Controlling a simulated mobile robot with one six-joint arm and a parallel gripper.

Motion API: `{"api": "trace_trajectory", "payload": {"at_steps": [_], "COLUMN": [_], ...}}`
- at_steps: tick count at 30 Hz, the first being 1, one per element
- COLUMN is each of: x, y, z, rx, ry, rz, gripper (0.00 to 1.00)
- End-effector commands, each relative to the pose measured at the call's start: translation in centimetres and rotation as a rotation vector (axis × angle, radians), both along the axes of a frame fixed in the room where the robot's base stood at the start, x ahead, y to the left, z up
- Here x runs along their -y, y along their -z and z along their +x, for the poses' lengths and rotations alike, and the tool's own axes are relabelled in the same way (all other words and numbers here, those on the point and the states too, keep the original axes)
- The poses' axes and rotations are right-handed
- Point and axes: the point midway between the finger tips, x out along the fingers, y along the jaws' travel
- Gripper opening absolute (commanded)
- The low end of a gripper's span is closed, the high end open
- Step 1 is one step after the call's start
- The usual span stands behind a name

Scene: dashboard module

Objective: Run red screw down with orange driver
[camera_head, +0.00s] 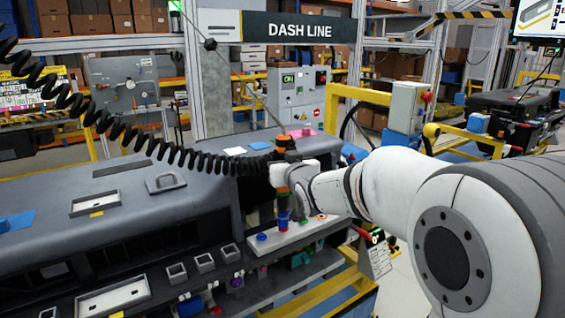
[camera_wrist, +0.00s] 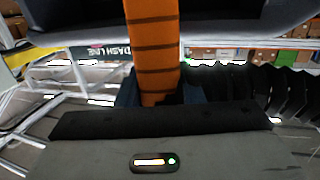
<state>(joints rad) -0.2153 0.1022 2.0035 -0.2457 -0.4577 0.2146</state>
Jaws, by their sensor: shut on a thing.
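My gripper (camera_head: 281,190) is shut on the orange driver (camera_head: 284,143), which stands upright over a pale strip (camera_head: 293,236) on the dashboard module. In the wrist view the orange ribbed driver body (camera_wrist: 153,50) passes between the dark blue finger pads. Below the gripper the tool shows a blue section with red at its lower end. A red spot (camera_head: 321,217) sits on the strip to the right. Which red part is the red screw is hard to tell, and whether the tip touches a screw is too small to see.
A blue piece (camera_head: 261,237) and a green piece (camera_head: 303,220) sit on the strip either side of the tool. The black coiled hose (camera_head: 140,138) runs from upper left to the driver. The grey dashboard (camera_head: 130,195) fills the left; small square cups (camera_head: 204,263) line its front.

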Motion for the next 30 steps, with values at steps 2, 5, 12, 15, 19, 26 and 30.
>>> {"api": "trace_trajectory", "payload": {"at_steps": [2,5,12,15,19,26,30], "x": [0.05,0.05,0.05,0.05,0.05,0.04,0.04], "y": [0.08,0.16,0.35,0.43,0.54,0.76,0.88], "z": [0.02,0.02,0.01,0.02,0.02,0.02,0.02], "rx": [0.0,0.001,0.001,0.001,0.001,-0.001,-0.002], "ry": [0.001,0.001,0.001,0.001,0.001,0.001,0.001], "rz": [0.001,0.001,0.001,0.001,0.001,0.002,0.001], "gripper": [0.0,0.0,0.0,0.0,0.0,0.0,0.0]}}
